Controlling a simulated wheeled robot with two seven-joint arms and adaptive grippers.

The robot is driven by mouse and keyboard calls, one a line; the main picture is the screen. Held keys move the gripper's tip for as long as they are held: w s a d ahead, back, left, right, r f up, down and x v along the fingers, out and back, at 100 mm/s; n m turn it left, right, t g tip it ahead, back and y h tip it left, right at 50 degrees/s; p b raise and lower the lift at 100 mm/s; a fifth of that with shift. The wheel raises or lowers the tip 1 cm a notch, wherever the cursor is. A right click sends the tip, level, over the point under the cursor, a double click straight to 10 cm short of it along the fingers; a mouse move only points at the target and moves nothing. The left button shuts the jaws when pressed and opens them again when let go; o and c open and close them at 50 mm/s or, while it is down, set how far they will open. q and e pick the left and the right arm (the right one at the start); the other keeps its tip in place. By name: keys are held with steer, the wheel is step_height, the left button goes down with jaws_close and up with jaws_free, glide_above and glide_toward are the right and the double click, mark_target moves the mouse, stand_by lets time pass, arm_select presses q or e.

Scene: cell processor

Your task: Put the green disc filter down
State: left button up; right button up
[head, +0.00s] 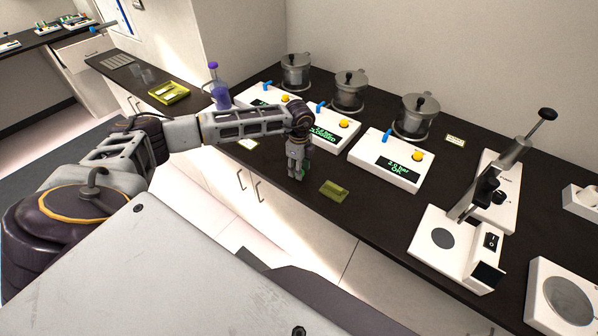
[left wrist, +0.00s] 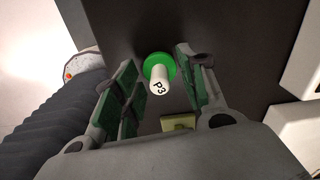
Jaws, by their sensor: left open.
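The green disc filter (left wrist: 158,66) shows in the left wrist view as a bright green disc with a white stem marked P3, between the two fingers and with gaps on both sides. Dark counter surface lies behind it; I cannot tell for sure whether it touches the counter. My left gripper (head: 298,168) is open, fingers pointing down at the counter's front edge. It also shows in the left wrist view (left wrist: 161,78). In the head view the gripper mostly hides the filter. My right gripper is not in view.
A small olive-green holder (head: 334,190) lies right of the gripper. White pressure units with displays, one reading 2.0 bar OK (head: 390,160), stand behind. Metal pots (head: 416,116) line the wall. A white press device (head: 455,240) stands at right. The dark counter (head: 375,205) between is clear.

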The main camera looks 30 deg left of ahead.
arm_select(q)
steer(key=shift+c, duration=0.2)
jaws_close()
steer(key=shift+r, duration=0.1)
steer(key=shift+r, duration=0.75)
step_height(320, 180, up, 8)
steer(key=shift+f+b, duration=0.2)
steer(key=shift+b, duration=0.9)
steer(key=shift+r, duration=0.35)
